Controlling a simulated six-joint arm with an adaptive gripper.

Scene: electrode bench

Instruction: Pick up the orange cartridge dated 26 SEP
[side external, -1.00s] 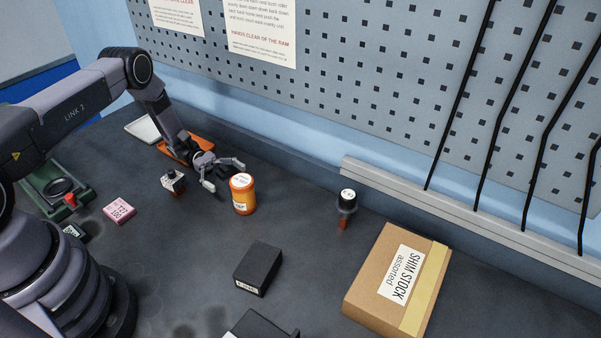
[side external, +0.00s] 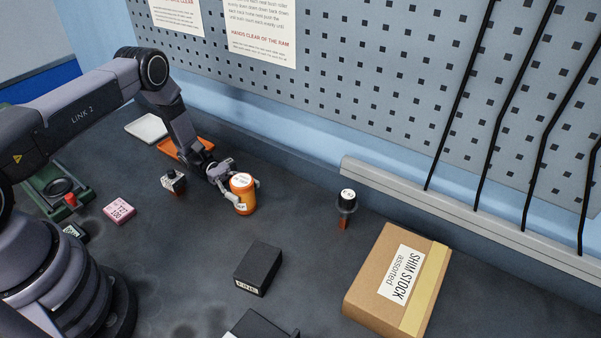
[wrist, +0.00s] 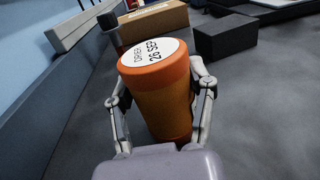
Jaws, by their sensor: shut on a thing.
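The orange cartridge (side external: 244,200) stands upright on the dark bench, with a white round label on its top. In the wrist view the cartridge (wrist: 160,100) fills the middle, and its top label reads 26 SEP, upside down. My gripper (side external: 242,198) has its fingers on either side of the cartridge. In the wrist view my gripper (wrist: 160,92) is shut on the cartridge's sides. The cartridge's base is partly hidden in the wrist view, and I see no clear gap under it.
A black-topped piece (side external: 347,202) and a SHIM STOCK carton (side external: 375,285) stand to the right. A black box (side external: 258,268) is in front. A small dark block (side external: 173,182), a pink block (side external: 119,210) and an orange tray (side external: 172,149) lie left. The pegboard wall is behind.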

